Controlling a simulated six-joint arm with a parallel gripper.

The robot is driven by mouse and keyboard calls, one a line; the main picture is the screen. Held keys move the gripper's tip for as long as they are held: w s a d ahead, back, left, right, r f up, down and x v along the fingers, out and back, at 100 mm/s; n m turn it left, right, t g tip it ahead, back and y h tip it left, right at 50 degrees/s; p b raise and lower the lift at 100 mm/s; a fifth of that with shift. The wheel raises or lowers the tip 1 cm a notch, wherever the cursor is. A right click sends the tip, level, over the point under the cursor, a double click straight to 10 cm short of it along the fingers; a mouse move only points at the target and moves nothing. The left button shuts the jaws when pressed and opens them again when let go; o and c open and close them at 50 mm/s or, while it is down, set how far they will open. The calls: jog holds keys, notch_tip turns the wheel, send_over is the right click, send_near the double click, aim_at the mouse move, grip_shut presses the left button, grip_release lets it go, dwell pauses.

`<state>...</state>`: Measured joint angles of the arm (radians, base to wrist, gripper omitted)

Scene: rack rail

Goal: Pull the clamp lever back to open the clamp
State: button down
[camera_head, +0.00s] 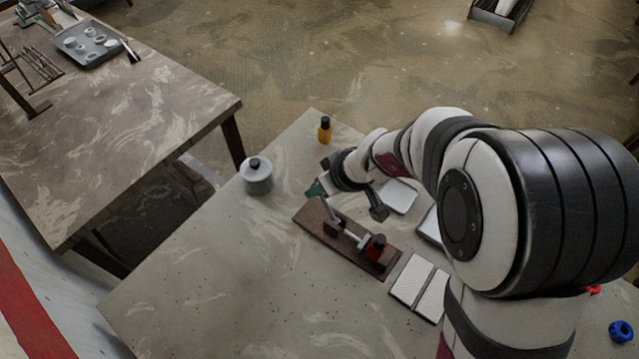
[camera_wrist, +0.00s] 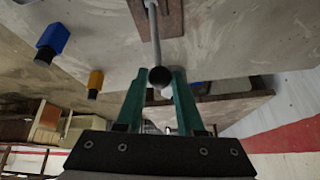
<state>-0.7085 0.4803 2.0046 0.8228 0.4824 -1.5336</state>
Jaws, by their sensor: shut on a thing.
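The clamp (camera_head: 352,238) is mounted on a dark wooden board (camera_head: 312,222) on the grey table, with a red and black part at the board's near right end. Its metal lever (camera_head: 331,208) rises from the board's far left end. In the wrist view the lever (camera_wrist: 155,30) is a grey rod ending in a black ball knob (camera_wrist: 160,77). My gripper (camera_head: 316,188) is at the lever's top; its teal fingers (camera_wrist: 160,84) are shut on the knob, one on each side. The board (camera_wrist: 174,18) is partly cut off in the wrist view.
A grey jar (camera_head: 258,177) stands left of the board. An orange bottle (camera_head: 325,131) stands behind my gripper. A white tray (camera_head: 400,197) and white pads (camera_head: 419,287) lie to the right. A blue bottle (camera_wrist: 53,38) shows in the wrist view. The table's front left is clear.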

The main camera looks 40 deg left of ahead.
jog(key=c, duration=0.5)
grip_release()
jog(key=shift+c, duration=0.2)
jog(key=v, duration=1.5)
jog(key=shift+r, duration=0.35)
jog(key=shift+d, duration=0.1)
jog(key=shift+c, duration=0.3)
